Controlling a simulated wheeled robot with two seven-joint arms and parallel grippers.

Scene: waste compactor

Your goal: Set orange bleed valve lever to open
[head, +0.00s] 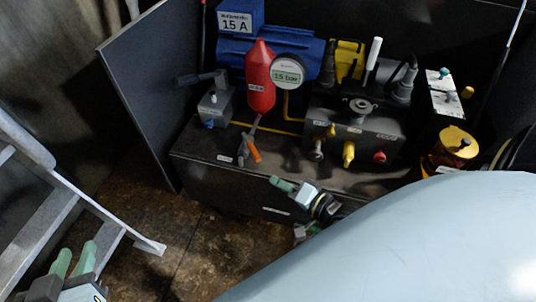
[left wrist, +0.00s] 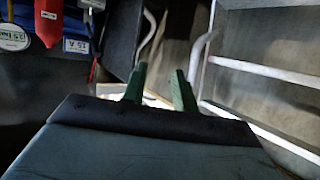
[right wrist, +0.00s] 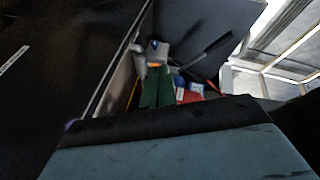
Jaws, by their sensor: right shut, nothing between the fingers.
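The orange bleed valve lever (head: 254,150) sits on a small grey valve (head: 243,154) at the front of the dark unit, below the red cylinder (head: 260,80). Its orange grip points down and to the right. A small orange patch, probably this lever, shows just beyond the fingertips in the right wrist view (right wrist: 155,66). My right gripper (head: 278,182) is shut and empty, in front of the unit, below and right of the lever, apparently apart from it. My left gripper (head: 74,258) is open and empty at the lower left, far from the lever; its spread fingers show in the left wrist view (left wrist: 158,85).
A gauge (head: 288,72) and blue motor (head: 235,55) stand behind. A block with yellow and red knobs (head: 355,130) is to the right. A dark panel (head: 150,90) stands left of the unit. A grey metal frame (head: 60,200) stands at the left, near my left gripper.

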